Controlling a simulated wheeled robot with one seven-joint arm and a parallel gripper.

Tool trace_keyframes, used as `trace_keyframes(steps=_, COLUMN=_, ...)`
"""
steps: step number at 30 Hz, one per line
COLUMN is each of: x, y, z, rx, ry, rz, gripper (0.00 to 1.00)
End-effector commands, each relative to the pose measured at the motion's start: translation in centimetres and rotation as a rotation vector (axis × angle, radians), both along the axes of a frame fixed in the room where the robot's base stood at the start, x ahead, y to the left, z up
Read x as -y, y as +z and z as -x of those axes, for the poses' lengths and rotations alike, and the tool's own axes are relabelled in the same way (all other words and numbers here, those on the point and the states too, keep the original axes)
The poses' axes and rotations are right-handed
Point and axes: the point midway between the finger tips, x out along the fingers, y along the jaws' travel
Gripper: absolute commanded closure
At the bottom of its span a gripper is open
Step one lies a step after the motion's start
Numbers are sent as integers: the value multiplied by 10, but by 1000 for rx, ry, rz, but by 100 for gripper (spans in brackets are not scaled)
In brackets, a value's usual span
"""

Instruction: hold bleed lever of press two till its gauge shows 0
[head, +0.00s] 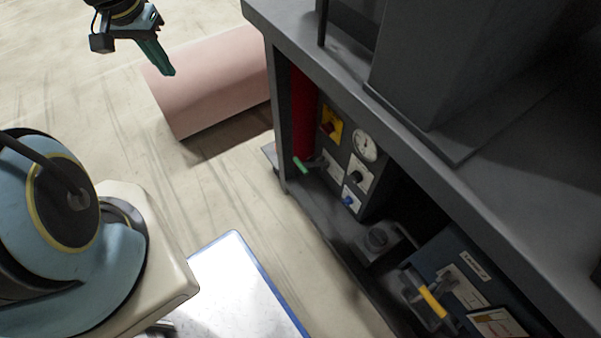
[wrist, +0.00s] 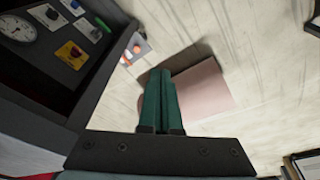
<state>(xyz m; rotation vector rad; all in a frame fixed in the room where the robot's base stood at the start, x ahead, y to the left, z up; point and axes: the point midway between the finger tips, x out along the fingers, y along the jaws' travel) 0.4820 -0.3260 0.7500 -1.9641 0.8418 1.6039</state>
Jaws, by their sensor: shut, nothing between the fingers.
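A lever with a green grip (head: 303,165) sticks out from the lower left of a dark control panel (head: 345,155) under the bench; its green grip also shows in the wrist view (wrist: 97,35). A round white gauge (head: 364,145) is on the same panel, and at the upper left in the wrist view (wrist: 18,27); its needle is too small to read surely. My gripper (head: 168,72) has green fingers, shut and empty, in the air left of the bench, well apart from the lever. The fingers also show in the wrist view (wrist: 160,75). No press number is legible on the panel.
The panel also has a red switch on yellow (head: 331,125) and a blue knob (head: 348,201). The dark bench top (head: 480,170) overhangs it. A red cylinder (head: 303,115) stands beside it. A pink block (head: 215,80) lies on the floor. Open floor lies left of the bench.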

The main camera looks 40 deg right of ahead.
Motion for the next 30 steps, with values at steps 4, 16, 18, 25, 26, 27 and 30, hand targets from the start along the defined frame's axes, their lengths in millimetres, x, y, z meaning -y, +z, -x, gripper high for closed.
trace_keyframes(steps=4, x=66, y=-92, z=16, rx=16, ry=-240, rz=30, gripper=100)
trace_keyframes(steps=16, x=199, y=-243, z=90, rx=69, ry=-741, rz=123, gripper=100)
trace_keyframes(steps=18, x=210, y=-255, z=99, rx=75, ry=-785, rz=133, gripper=100)
trace_keyframes(steps=25, x=222, y=-264, z=111, rx=82, ry=-838, rz=144, gripper=100)
trace_keyframes(steps=26, x=222, y=-264, z=111, rx=83, ry=-838, rz=145, gripper=100)
trace_keyframes(steps=27, x=222, y=-263, z=111, rx=83, ry=-838, rz=145, gripper=100)
trace_keyframes(steps=30, x=222, y=-263, z=111, rx=82, ry=-837, rz=144, gripper=100)
